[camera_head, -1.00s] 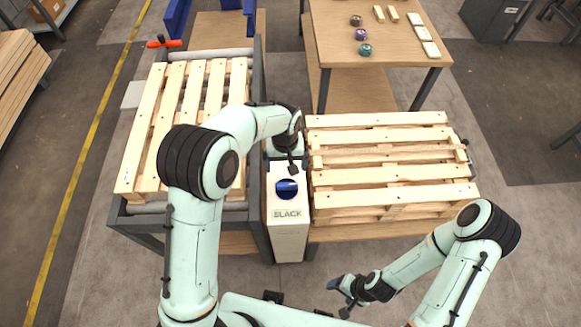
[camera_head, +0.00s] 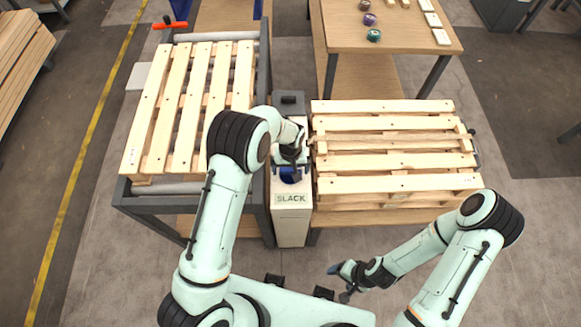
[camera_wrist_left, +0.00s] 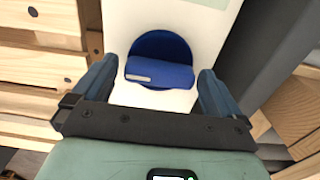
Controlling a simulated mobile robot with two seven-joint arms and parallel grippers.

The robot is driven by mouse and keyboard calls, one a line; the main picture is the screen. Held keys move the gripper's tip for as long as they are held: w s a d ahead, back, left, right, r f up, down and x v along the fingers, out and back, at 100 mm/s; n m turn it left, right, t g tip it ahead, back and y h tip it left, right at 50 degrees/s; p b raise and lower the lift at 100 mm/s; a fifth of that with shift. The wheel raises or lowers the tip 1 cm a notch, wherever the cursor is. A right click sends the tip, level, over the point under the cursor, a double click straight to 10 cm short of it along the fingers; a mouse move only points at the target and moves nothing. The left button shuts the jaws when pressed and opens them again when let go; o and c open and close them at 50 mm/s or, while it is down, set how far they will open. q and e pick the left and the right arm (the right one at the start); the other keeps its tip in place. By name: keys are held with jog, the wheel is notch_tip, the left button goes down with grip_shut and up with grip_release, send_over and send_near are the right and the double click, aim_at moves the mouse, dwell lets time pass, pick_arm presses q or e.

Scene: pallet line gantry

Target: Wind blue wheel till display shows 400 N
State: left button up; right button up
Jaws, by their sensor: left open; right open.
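The blue wheel (camera_head: 288,175) sits on top of a white cabinet (camera_head: 291,228) between the two pallets. In the left wrist view the wheel (camera_wrist_left: 160,72) is a round blue knob with a raised bar across it and a pale mark on the bar. A pale panel (camera_head: 291,198) below the wheel reads SLACK; I see no number on it. My left gripper (camera_head: 291,167) is open over the wheel, with one finger on each side of the bar and gaps showing between. My right gripper (camera_head: 340,284) is open and empty, low in front of the cabinet.
A pallet (camera_head: 188,105) lies on the roller frame at left. Stacked pallets (camera_head: 395,185) stand close on the right. A table (camera_head: 395,50) with small coloured pucks is behind. A red-orange handle (camera_head: 170,24) sits at the far left. Open floor lies in front.

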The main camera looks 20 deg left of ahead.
pick_arm(q)
jog(key=c, duration=0.9)
jog(key=shift+c, duration=0.2)
jog(key=shift+f+m, duration=0.1)
jog(key=shift+m, duration=0.3)
pick_arm(e)
jog(key=shift+s+f, duration=0.2)
jog(key=shift+f, duration=0.05)
pick_arm(q)
jog(key=shift+s+m+b, duration=0.1)
jog(key=shift+m+b, duration=0.4)
jog(key=shift+m, duration=0.5)
jog(key=m, duration=0.2)
jog(key=shift+m+b, duration=0.3)
jog(key=shift+b, duration=0.05)
jog(key=m, duration=0.3)
jog(key=shift+m+b, duration=0.35)
jog(key=shift+m, duration=1.35)
pick_arm(e)
jog(key=shift+s+f, duration=0.45)
jog(key=shift+f, duration=0.2)
jog(key=shift+s+f, duration=0.4)
jog(key=shift+f, duration=0.2)
